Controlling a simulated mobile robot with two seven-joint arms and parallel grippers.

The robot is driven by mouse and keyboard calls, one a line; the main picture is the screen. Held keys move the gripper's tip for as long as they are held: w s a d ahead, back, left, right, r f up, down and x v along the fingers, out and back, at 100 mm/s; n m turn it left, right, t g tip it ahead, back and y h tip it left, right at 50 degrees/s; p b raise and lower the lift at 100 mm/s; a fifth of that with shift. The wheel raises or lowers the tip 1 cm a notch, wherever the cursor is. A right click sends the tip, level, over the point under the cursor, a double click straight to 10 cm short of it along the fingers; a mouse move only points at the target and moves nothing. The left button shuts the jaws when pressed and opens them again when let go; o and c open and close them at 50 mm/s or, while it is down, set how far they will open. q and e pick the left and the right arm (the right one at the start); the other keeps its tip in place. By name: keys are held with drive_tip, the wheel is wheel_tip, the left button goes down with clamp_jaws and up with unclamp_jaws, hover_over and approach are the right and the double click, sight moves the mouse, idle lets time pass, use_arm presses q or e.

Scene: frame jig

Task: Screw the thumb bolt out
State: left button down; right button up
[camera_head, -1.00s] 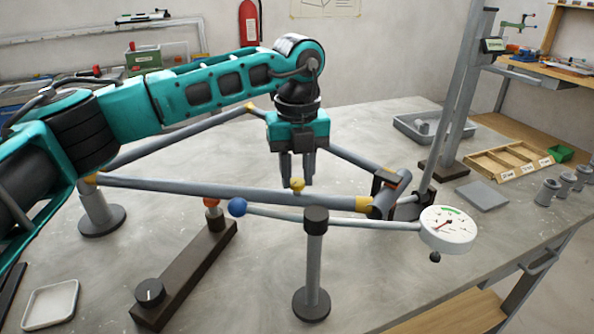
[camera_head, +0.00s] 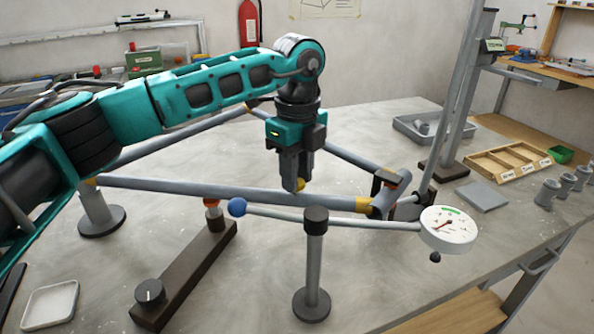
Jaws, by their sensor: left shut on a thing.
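The yellow thumb bolt (camera_head: 301,184) sits on the grey frame tube (camera_head: 215,191), near the middle of its length. My left gripper (camera_head: 293,186) points straight down over the tube. Its dark fingers are shut on the bolt's head, and only a yellow edge shows at the right of the fingers. The bolt's shank is hidden, so I cannot tell how deep it sits. My right gripper is not in view.
A lever with a blue ball (camera_head: 237,207) crosses a post (camera_head: 314,265) in front of the tube to a round dial gauge (camera_head: 448,229). A dark bar with a knob (camera_head: 150,292) lies front left. A wooden divided tray (camera_head: 508,160) and grey plate (camera_head: 482,195) lie right.

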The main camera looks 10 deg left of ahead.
use_arm(q)
drive_tip(key=shift+s+f, duration=0.1)
drive_tip(key=shift+f, duration=0.05)
drive_tip(key=c, duration=0.8)
unclamp_jaws()
wheel_tip(320, 180, up, 13)
